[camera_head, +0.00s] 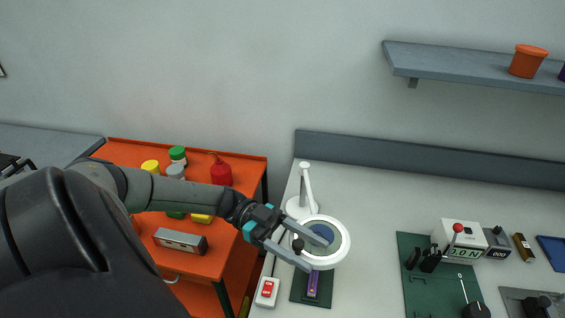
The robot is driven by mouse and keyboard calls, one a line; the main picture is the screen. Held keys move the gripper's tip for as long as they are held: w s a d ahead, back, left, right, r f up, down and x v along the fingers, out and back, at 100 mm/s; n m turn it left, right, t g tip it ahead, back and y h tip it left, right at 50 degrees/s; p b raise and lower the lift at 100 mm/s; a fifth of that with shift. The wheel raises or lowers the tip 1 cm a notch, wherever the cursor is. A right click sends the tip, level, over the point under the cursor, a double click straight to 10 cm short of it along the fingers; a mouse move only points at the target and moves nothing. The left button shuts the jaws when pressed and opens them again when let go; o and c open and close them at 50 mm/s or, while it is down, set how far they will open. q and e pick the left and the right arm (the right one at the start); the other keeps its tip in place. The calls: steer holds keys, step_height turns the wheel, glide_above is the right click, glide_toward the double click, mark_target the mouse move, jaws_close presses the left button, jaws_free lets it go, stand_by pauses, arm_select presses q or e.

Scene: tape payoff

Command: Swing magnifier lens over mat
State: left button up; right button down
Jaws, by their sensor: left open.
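The magnifier lamp has a white stand (305,185) at the back left of the light worktop. Its round white-rimmed lens (345,243) sits in front of the stand, over the far part of a small dark green mat (298,289). A larger green mat (420,290) lies to the right. My right gripper is out of view.
A red switch box (267,291) stands at the worktop's left edge. A counter device (460,240) and other small devices stand at the right. An orange cart (210,262) with bottles is at the left. A shelf (470,68) hangs above. The worktop's middle is clear.

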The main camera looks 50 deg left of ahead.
arm_select(q)
steer(key=s+a+b, duration=0.2)
steer(key=a+b, duration=0.3)
steer(key=a, duration=0.9)
steer(key=shift+s, duration=0.4)
steer(key=shift+s, duration=0.1)
